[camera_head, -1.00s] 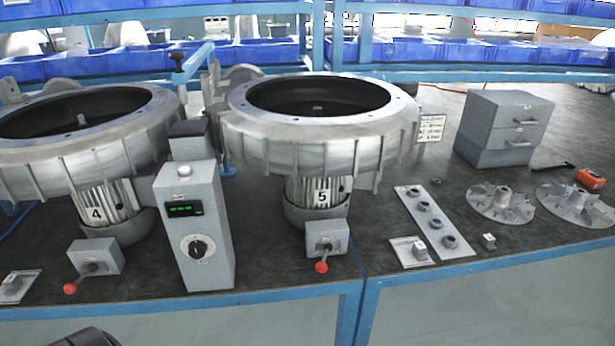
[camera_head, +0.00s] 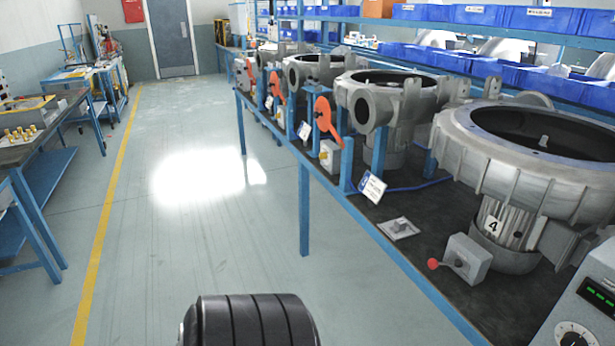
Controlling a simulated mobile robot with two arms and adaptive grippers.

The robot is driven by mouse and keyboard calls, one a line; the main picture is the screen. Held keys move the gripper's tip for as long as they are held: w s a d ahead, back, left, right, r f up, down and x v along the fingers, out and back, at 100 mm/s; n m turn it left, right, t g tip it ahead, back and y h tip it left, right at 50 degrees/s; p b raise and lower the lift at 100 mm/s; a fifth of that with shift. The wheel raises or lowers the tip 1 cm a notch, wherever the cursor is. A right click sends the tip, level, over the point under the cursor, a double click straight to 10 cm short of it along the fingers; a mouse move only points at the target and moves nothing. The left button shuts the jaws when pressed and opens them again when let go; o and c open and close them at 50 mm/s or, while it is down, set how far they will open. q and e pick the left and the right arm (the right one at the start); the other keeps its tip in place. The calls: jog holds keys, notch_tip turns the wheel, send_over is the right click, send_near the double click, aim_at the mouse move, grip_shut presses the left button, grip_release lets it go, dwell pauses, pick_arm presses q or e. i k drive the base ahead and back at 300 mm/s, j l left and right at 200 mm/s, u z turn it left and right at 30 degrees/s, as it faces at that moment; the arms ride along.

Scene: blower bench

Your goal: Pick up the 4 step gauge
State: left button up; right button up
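Blower 4 (camera_head: 540,165) stands on the dark bench at the right, with the number 4 on its motor (camera_head: 512,220). Left of its red-knobbed switch box (camera_head: 467,258), a small grey block on a light flat plate (camera_head: 398,229) lies near the bench's front edge. It may be the 4 step gauge; it is too small to tell for sure. No gripper shows in the head view.
The blue bench edge (camera_head: 400,262) runs diagonally. A grey control box (camera_head: 580,310) stands at lower right. The floor aisle (camera_head: 190,250) is clear.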

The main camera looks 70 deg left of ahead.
aim_at(401, 224)
jog(key=u, duration=1.7)
jog(key=i+j+z, duration=0.1)
jog(key=z, duration=0.25)
jog(key=j+z, duration=0.2)
jog(key=z, duration=0.15)
jog(key=i+j+z, duration=0.1)
jog(key=z, duration=0.25)
